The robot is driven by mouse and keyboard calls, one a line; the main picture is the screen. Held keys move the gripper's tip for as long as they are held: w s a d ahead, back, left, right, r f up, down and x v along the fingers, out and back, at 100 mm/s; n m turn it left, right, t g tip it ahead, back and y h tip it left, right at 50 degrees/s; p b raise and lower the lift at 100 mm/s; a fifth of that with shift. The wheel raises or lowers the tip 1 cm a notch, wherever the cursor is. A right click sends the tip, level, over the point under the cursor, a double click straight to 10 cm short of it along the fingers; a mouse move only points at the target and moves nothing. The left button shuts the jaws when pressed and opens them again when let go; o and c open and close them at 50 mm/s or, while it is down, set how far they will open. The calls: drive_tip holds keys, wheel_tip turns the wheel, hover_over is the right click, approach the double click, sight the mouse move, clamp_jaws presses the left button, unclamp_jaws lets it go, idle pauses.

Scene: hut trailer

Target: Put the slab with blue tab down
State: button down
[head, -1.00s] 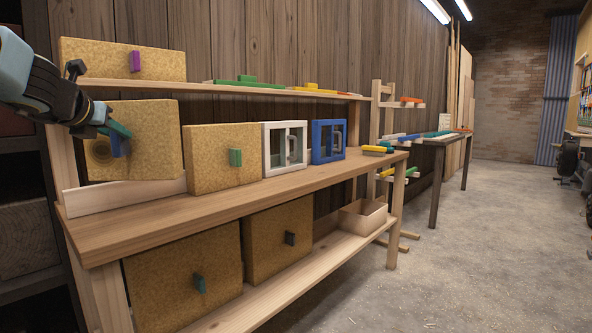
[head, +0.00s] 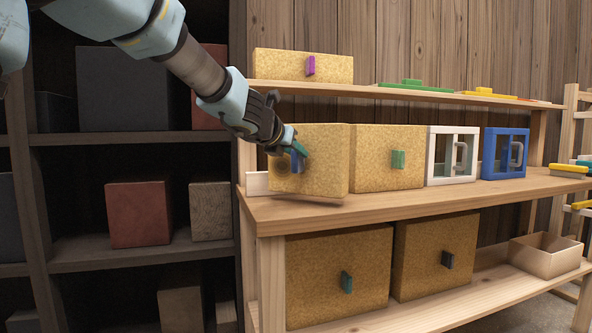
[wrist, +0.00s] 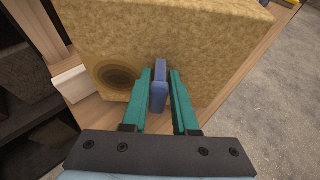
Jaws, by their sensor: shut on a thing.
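The slab with the blue tab (head: 322,160) is a speckled tan block with a dark round mark on its front. It is at the left end of the workbench top (head: 420,197), close beside a similar slab with a green tab (head: 385,170). My gripper (head: 295,149) is shut on the blue tab; in the wrist view the blue tab (wrist: 159,92) is between the teal fingers (wrist: 160,100). The slab (wrist: 210,45) fills the upper wrist view. Its lower edge is near the bench's front edge, with shadow below; I cannot tell whether it touches the bench.
A white-framed box (head: 451,155) and a blue-framed box (head: 504,153) stand farther right on the bench. A pale board (head: 257,183) shows left of the held slab. A shelf above carries a purple-tab slab (head: 285,66). A dark rack (head: 140,145) stands at left.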

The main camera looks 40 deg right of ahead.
wheel_tip(320, 180, down, 3)
drive_tip(key=shift+r+b, duration=0.15)
drive_tip(key=shift+b, duration=0.7)
drive_tip(key=shift+r, duration=0.1)
drive_tip(key=c, duration=1.2)
unclamp_jaws()
drive_tip(key=shift+f, duration=0.2)
drive_tip(key=o, duration=0.5)
drive_tip(key=shift+r, duration=0.1)
